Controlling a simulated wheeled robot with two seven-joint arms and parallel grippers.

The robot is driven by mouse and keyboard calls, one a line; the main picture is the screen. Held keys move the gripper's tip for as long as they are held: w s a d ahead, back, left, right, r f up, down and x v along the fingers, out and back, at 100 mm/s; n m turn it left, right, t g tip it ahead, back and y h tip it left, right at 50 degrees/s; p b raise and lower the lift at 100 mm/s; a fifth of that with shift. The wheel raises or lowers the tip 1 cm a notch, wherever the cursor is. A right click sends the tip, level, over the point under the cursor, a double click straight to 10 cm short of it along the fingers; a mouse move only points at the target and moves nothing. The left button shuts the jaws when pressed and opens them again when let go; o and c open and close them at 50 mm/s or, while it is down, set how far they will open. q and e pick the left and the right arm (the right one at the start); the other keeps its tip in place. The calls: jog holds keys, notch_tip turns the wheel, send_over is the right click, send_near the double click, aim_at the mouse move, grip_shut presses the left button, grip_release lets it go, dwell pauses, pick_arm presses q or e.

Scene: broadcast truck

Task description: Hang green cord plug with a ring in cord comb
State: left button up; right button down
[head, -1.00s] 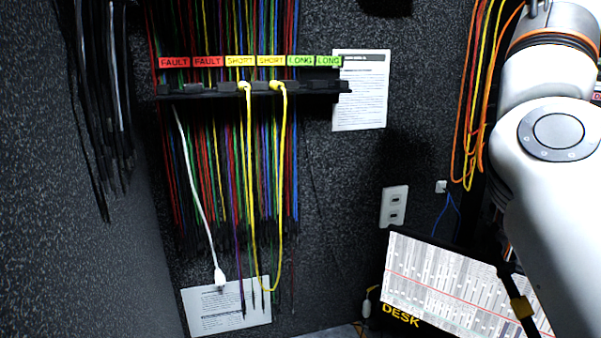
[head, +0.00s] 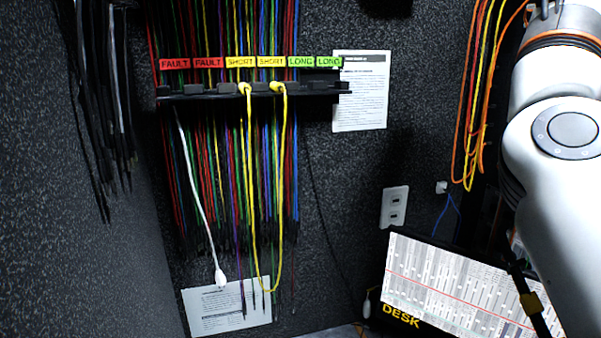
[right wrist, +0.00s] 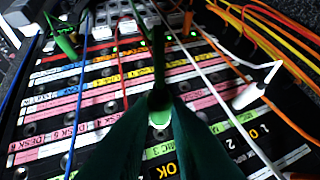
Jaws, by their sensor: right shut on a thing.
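The cord comb (head: 220,97) is a black bar on the back wall in the head view, under red FAULT, yellow SHORT and green LONG labels. My right gripper (right wrist: 160,118) shows only in the right wrist view, with its dark fingers shut on a plug (right wrist: 160,98). This plug has a dark round end, a bit of green at its tip and a dark cord rising from it; I cannot tell whether it has a ring. Another green plug (right wrist: 66,46) sits at the upper left of the panel. My left gripper is not in view.
Yellow cords (head: 282,150) hang from the comb under the SHORT labels, and a white cord (head: 198,180) hangs at its left. The LONG slots show no cord. A patch panel (right wrist: 100,100) with coloured strips and crossing cords lies beneath my right gripper.

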jog(key=d, duration=0.2)
jog(key=w+d+p, duration=0.1)
jog(key=d, duration=0.1)
jog(key=shift+w+d+p, duration=0.1)
jog(key=shift+d+p, duration=0.15)
jog(key=shift+p, duration=0.05)
jog(key=shift+r, duration=0.1)
jog(key=shift+a, duration=0.1)
